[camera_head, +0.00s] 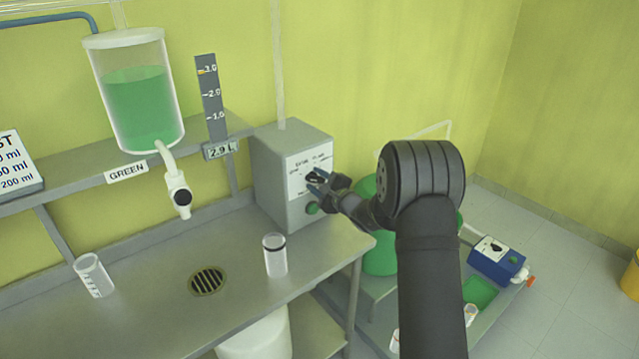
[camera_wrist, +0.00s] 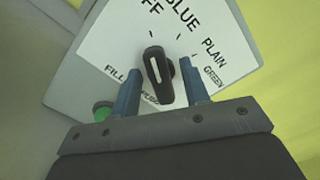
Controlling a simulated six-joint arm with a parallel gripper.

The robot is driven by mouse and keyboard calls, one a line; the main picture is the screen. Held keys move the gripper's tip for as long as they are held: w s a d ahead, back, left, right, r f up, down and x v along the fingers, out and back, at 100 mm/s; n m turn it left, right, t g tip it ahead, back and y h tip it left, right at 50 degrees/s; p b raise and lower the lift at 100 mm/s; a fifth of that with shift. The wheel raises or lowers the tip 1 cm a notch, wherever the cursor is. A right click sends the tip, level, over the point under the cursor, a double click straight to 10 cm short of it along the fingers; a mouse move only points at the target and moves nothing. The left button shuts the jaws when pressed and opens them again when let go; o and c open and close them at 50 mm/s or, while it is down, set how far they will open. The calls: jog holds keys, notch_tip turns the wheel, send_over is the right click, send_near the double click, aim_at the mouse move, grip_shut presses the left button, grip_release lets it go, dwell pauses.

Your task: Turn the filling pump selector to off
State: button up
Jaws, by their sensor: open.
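The pump selector is a black knob with a white line (camera_wrist: 158,75) on the white label plate (camera_wrist: 100,42) of a grey box (camera_head: 275,185). In the wrist view its marked end points up, roughly at the tick below the partly cut-off letters "FF". "BLUE", "PLAIN" and "GREEN" are printed further right. My gripper (camera_wrist: 160,85) is open, with one blue finger on each side of the knob. I cannot tell whether either finger touches it. In the head view, my gripper (camera_head: 318,182) is at the box front and partly hides the knob.
A green button (camera_head: 312,208) is below the knob. A clear cup (camera_head: 275,258) stands on the bench in front of the box. A tank of green liquid (camera_head: 140,105) with a tap hangs at the left. A blue device (camera_head: 497,262) is low at the right.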

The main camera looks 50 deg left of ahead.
jog(key=d, duration=1.7)
jog(key=shift+d, duration=0.2)
jog(key=a, duration=1.7)
jog(key=shift+a, duration=0.25)
jog(key=d, duration=1.8)
jog(key=a, duration=1.7)
jog(key=shift+a, duration=0.3)
jog(key=shift+a+m, duration=0.25)
jog(key=shift+m, duration=0.05)
jog(key=shift+d+m, duration=0.1)
jog(key=shift+m, duration=0.3)
jog(key=m, duration=0.6)
jog(key=shift+w+r, duration=0.1)
